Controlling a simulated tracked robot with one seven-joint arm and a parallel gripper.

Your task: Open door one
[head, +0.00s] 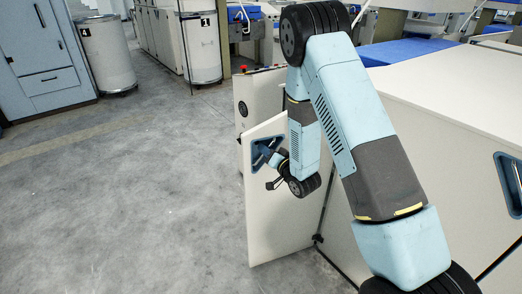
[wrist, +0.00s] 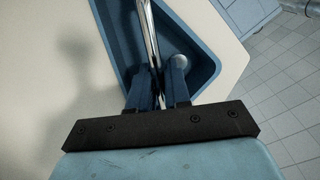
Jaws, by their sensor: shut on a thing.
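A white door panel (head: 275,220) stands swung out from the side of the white machine housing in the head view, with its lower right edge near the housing's corner. No number is visible on it. It has a blue recessed handle pocket (head: 260,147), which also shows in the wrist view (wrist: 205,72). A shiny metal bar (wrist: 150,35) crosses the pocket. My gripper (head: 273,160) is at this pocket. In the wrist view its two blue fingers (wrist: 160,82) are shut on the bar, one on each side. My arm hides part of the door's upper right.
The white housing (head: 450,110) fills the right, with another blue handle pocket (head: 510,182) on it. A panel with a red button (head: 243,68) stands behind the door. Open grey floor (head: 150,200) lies to the left.

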